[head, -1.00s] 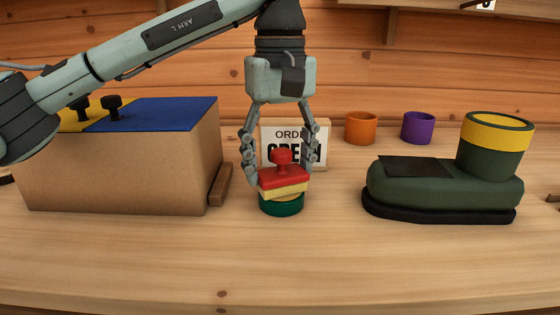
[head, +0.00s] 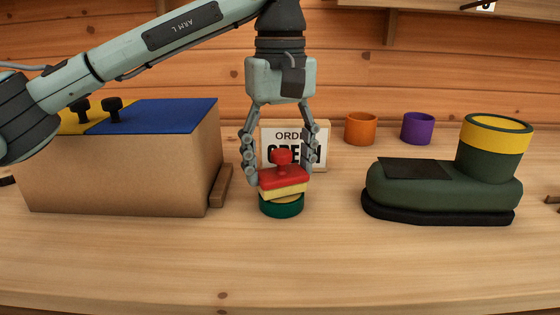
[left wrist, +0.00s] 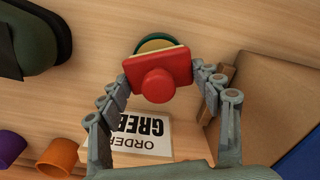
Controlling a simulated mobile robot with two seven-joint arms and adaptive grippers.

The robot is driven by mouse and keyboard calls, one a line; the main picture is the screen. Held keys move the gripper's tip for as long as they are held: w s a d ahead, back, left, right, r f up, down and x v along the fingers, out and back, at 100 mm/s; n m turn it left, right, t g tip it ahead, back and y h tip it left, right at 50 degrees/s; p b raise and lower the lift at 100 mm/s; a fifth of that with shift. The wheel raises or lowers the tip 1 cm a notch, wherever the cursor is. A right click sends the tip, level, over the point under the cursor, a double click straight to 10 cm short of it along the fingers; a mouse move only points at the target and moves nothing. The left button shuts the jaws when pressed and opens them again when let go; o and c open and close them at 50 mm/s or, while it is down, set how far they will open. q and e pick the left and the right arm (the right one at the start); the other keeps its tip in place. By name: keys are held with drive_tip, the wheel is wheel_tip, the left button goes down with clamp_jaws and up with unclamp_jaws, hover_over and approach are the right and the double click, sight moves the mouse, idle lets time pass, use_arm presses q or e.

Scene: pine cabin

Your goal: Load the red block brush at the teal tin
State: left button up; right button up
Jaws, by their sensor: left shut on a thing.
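The red block brush (head: 284,177) has a round red knob on top and a pale yellow pad below. My left gripper (head: 279,178) points down and is shut on the brush, with a finger at each side. The brush also shows between the fingers (left wrist: 163,80) in the left wrist view. The teal tin (head: 281,208) stands on the bench right under the brush. The pad is at the tin's top, slightly tilted; I cannot tell whether it touches. Most of the tin's inside is hidden by the brush. My right gripper is not in view.
A cardboard box (head: 120,172) with blue and yellow top panels and black knobs stands left. A sign (head: 318,150) stands behind the brush. A green boot (head: 445,185) stands right, with orange (head: 361,128) and purple (head: 418,128) cups behind. The front bench is clear.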

sight(280, 150)
use_arm(q)
drive_tip(key=shift+r+p, duration=2.45)
drive_tip(key=shift+r, duration=0.95)
drive_tip(key=shift+f, duration=0.1)
